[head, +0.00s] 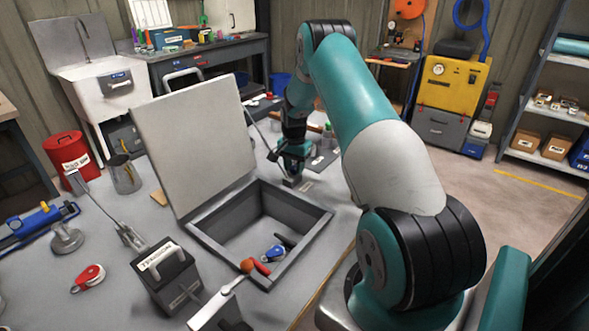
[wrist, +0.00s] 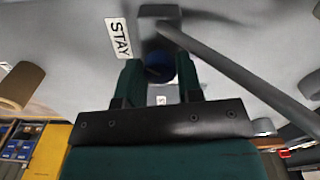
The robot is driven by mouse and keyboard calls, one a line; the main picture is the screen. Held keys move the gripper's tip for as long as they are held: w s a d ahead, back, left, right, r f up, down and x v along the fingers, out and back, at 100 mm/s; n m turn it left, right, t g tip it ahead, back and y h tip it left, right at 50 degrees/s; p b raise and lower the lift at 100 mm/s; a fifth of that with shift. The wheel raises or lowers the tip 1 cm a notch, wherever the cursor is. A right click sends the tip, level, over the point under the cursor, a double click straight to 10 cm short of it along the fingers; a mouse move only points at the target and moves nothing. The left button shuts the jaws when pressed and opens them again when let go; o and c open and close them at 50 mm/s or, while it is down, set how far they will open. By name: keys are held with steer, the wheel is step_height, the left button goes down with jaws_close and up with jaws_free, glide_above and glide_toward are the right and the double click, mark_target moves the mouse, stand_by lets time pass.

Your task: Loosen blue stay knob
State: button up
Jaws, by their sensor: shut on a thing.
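The blue stay knob (wrist: 160,68) sits between the two teal fingers of my gripper (wrist: 161,88) in the wrist view, and the fingers are shut on it. A grey block (wrist: 160,16) is just beyond the knob, with a grey stay rod (wrist: 225,70) running off from it to the right. A white label reading STAY (wrist: 119,38) is beside the block. In the head view my gripper (head: 291,165) is low over the bench beyond the hatch, by the small grey block (head: 292,182). The knob is hidden there.
A black labelled box (head: 165,275), a lever with an orange ball (head: 246,267) and a red pulley (head: 88,277) are nearer.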

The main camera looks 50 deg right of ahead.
mark_target(294, 167)
steer(key=n+b, duration=0.1)
steer(key=n, duration=0.5)
steer(key=shift+n, duration=0.3)
steer(key=n+b, duration=0.1)
steer(key=n, duration=0.5)
steer(key=shift+w+r, duration=0.1)
steer(key=shift+n, duration=0.3)
steer(key=o, duration=0.9)
step_height(294, 167, up, 17)
steer(key=shift+r+b, duration=0.2)
steer(key=shift+b, duration=0.7)
